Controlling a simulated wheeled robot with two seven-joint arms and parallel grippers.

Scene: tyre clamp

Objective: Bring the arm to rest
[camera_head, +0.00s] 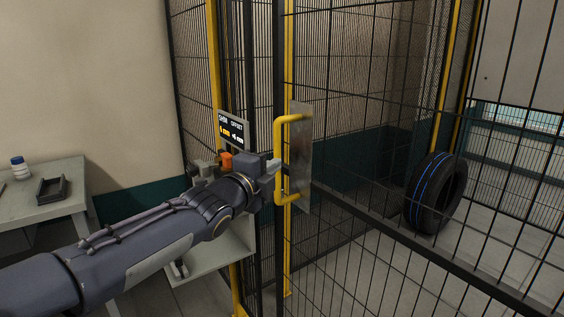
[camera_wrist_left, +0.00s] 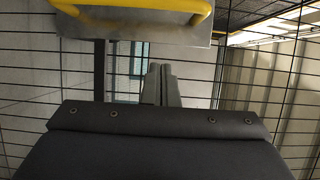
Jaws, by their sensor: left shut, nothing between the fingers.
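My left arm (camera_head: 150,235) comes in from the left and reaches out toward the cage door. My left gripper (camera_head: 273,165) is shut and empty, close beside the yellow door handle (camera_head: 281,160) in the head view; whether they touch is hard to tell there. In the left wrist view the shut fingers (camera_wrist_left: 160,82) point at the mesh, and the yellow handle (camera_wrist_left: 150,10) on its metal plate (camera_wrist_left: 130,30) lies at the top, apart from the fingers. My right gripper does not show in either view.
The black wire mesh door (camera_head: 400,190) fills the right side. Behind it a tyre (camera_head: 436,192) with blue stripes stands upright. A small display (camera_head: 231,130) and an orange knob (camera_head: 226,160) sit by the gripper. A table (camera_head: 40,205) with a bottle (camera_head: 19,167) and black tray (camera_head: 52,197) stands at left.

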